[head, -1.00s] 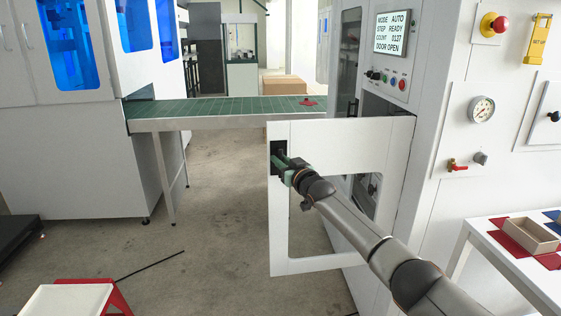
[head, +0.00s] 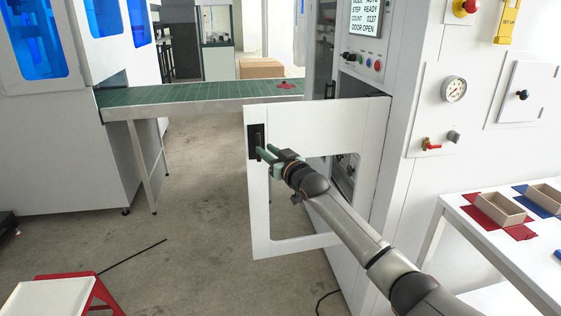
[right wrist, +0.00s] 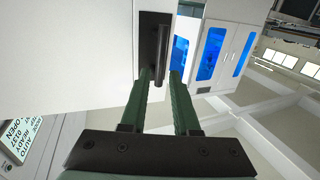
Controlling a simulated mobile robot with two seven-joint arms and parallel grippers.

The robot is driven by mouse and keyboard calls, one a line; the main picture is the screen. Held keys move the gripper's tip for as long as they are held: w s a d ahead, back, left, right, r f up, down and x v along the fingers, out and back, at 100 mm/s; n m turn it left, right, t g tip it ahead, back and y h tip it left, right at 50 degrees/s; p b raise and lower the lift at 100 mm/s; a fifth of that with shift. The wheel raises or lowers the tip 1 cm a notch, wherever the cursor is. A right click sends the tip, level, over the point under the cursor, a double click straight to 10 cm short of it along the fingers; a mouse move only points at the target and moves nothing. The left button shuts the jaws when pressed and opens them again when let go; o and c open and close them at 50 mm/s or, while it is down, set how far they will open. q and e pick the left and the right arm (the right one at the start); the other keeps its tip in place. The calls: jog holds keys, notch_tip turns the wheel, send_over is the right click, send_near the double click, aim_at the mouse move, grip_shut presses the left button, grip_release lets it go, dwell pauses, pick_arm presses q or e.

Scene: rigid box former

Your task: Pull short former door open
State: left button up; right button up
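The short former door (head: 310,118) is a white framed panel with a window opening. It stands swung out from the machine, hinged at its right side. Its black handle (head: 257,141) is near the free left edge; it also shows in the right wrist view (right wrist: 154,40). My right gripper (head: 266,151) has green fingers, parted with a gap between them, right at the handle. In the right wrist view the fingertips (right wrist: 163,75) lie at the handle's near end, with no grip on it visible. My left gripper is not in view.
A green conveyor (head: 190,93) runs behind the door to a white machine at left. A white table (head: 470,235) with trays stands at right. A red-legged stool (head: 70,290) is at front left.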

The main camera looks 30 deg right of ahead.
jog(key=s, duration=0.7)
jog(key=shift+d, duration=0.15)
dwell(0.3)
jog(key=s+a+f+g, duration=0.1)
jog(key=s+a+f, duration=0.25)
jog(key=f, duration=0.35)
jog(key=s+a+f+n+g+y, duration=0.1)
jog(key=s+a+f+g, duration=0.2)
jog(key=f, duration=0.5)
jog(key=s+a+f, duration=0.3)
jog(key=s+f, duration=0.2)
jog(key=f, duration=0.2)
jog(key=s+a+f+g, duration=0.1)
jog(key=s+a+f, duration=0.1)
jog(key=s+f, duration=0.3)
jog(key=s+a+f+g, duration=0.2)
jog(key=s+f, duration=0.4)
jog(key=s, duration=0.6)
jog(key=s+a+f+g, duration=0.1)
jog(key=s+a+f, duration=0.3)
jog(key=s, duration=0.5)
jog(key=shift+a+f+n+g+y, duration=0.3)
jog(key=shift+f+y, duration=0.1)
jog(key=shift+f, duration=0.3)
